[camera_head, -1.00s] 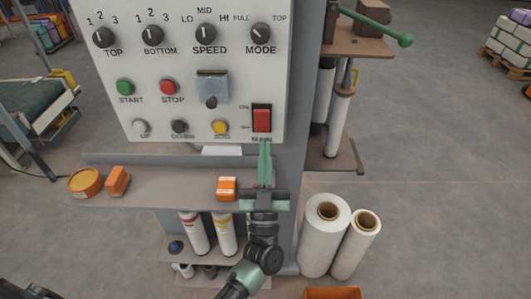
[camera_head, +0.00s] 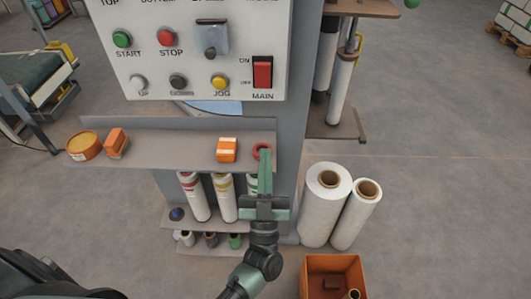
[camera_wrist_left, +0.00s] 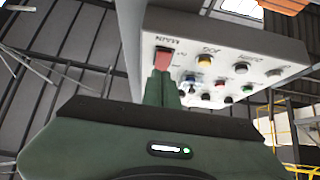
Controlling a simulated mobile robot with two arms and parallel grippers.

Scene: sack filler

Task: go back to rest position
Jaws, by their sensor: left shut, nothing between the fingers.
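My left gripper (camera_head: 264,160) is shut and empty, its green fingers pointing up in front of the shelf, below the control panel (camera_head: 190,90). The red MAIN switch (camera_head: 262,73) is on the panel above the fingertips, with a clear gap in the head view. In the left wrist view the shut fingertips (camera_wrist_left: 166,84) appear just under the red switch (camera_wrist_left: 163,60), with the panel knobs beyond. My right gripper is not in view.
A narrow shelf (camera_head: 180,150) under the panel holds an orange box (camera_head: 227,149), a round tin (camera_head: 84,146) and a red ring (camera_head: 262,150) partly behind my fingers. White rolls (camera_head: 325,205) and an orange crate (camera_head: 333,262) stand at right. Open floor lies further right.

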